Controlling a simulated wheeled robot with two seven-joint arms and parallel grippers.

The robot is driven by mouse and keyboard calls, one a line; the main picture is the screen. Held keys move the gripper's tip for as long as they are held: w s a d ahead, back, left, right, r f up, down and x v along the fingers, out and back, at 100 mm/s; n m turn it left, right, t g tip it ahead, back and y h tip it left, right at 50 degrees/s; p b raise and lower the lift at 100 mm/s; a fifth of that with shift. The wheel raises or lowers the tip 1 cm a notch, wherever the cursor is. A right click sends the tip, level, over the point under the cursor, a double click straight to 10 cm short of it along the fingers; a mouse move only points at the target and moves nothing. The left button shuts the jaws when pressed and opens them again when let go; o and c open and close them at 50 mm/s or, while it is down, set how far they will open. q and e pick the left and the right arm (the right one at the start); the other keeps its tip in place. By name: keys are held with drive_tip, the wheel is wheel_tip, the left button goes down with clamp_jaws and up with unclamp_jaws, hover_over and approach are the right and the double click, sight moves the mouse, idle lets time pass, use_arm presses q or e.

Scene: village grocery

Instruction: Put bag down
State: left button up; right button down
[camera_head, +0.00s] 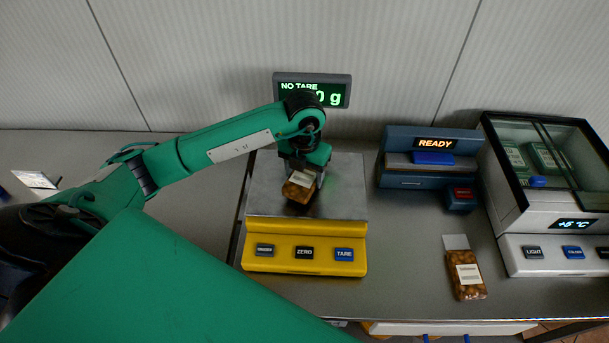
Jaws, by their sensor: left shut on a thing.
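A small bag (299,187) with brown contents and a pale label is in my left gripper (303,166). The gripper points down and is shut on the bag's upper part. The bag is over the steel plate of the yellow scale (345,192); I cannot tell whether it touches the plate. The scale's display (325,92) behind reads "NO TARE" and a weight ending in "0 g", partly hidden by my wrist. A second, similar bag (467,276) lies on the counter at the right. My right gripper is not in view.
A blue device (428,159) marked "READY" stands right of the scale. The scale's front has ZERO and TARE buttons. Bare counter (405,260) lies between scale and second bag.

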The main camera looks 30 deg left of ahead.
sight(304, 175)
use_arm(q)
wheel_tip(304, 175, down, 2)
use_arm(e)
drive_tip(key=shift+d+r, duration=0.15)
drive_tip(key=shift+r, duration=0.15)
use_arm(q)
drive_tip(key=shift+f, duration=0.1)
drive_tip(key=shift+f, duration=0.15)
drive_tip(key=o, duration=1)
drive_tip(key=shift+o, duration=0.6)
drive_tip(key=shift+r, duration=0.35)
wheel_tip(304, 175, up, 10)
drive_tip(key=b, duration=0.3)
drive_tip(key=shift+r, duration=0.9)
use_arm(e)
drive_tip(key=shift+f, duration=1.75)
